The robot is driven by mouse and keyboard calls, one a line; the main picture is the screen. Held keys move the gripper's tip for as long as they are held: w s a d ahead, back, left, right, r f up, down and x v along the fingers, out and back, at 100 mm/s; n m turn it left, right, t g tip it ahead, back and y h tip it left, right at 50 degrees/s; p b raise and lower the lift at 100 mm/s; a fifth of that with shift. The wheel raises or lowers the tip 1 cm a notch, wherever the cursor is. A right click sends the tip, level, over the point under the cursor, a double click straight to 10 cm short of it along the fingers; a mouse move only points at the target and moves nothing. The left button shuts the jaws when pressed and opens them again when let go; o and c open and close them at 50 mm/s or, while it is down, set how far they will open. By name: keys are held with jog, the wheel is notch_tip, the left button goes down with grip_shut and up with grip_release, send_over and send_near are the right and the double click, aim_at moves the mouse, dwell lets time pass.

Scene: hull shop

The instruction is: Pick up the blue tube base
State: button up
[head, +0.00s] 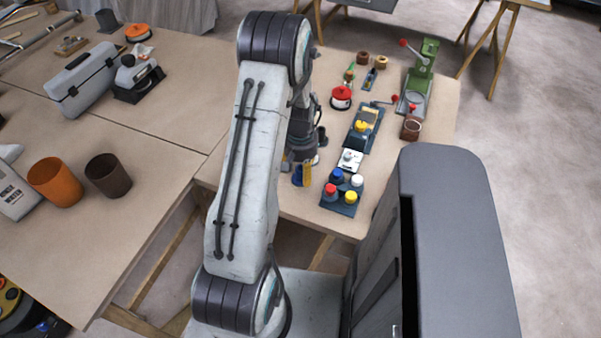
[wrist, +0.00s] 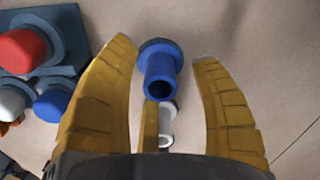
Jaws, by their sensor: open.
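The blue tube base (wrist: 160,72) is a hollow blue tube with a wide round flange. In the wrist view it stands between the two yellow fingers of my gripper (wrist: 164,54), nearer their tips, with a visible gap on each side. My gripper is open and holds nothing. A white hollow tube piece (wrist: 167,122) shows below the blue one, between the fingers and partly hidden. In the head view my gripper (head: 303,174) is low over the near part of the right table, and a small blue patch beside its fingers is too small to make out.
A dark blue tray (head: 341,208) with blue, white, red and yellow round pieces stands right of my gripper; part of it shows at upper left in the wrist view (wrist: 78,35). Behind are a white block (head: 349,160), a red-lidded pot (head: 341,98) and a green press (head: 424,70).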

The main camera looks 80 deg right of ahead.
grip_shut()
dwell(0.7)
